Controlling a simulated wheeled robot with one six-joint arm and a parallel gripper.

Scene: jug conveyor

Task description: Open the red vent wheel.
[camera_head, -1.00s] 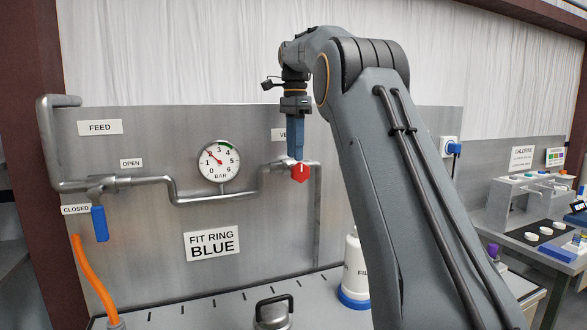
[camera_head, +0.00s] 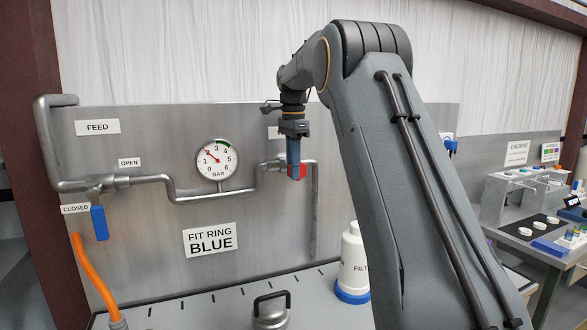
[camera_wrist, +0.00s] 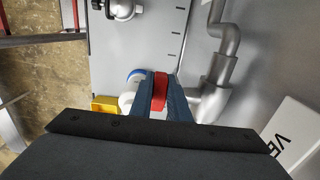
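The red vent wheel (camera_head: 298,171) sits on the end of the pipe on the right part of the steel panel. My gripper (camera_head: 293,175) points down in front of it and hides part of it. In the wrist view, the red wheel (camera_wrist: 160,92) lies between the two blue fingers of my gripper (camera_wrist: 162,88), one on each side. The fingers are close to its sides; I cannot tell whether they press on it. The gauge (camera_head: 217,159) left of the wheel has its red needle pointing to the upper left.
A blue-handled feed valve (camera_head: 99,222) hangs at the left, near the orange hose (camera_head: 91,275). A white filter jug (camera_head: 354,260) with a blue ring stands below right of the wheel. A grey lidded item with a black handle (camera_head: 271,310) stands at the front of the bench.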

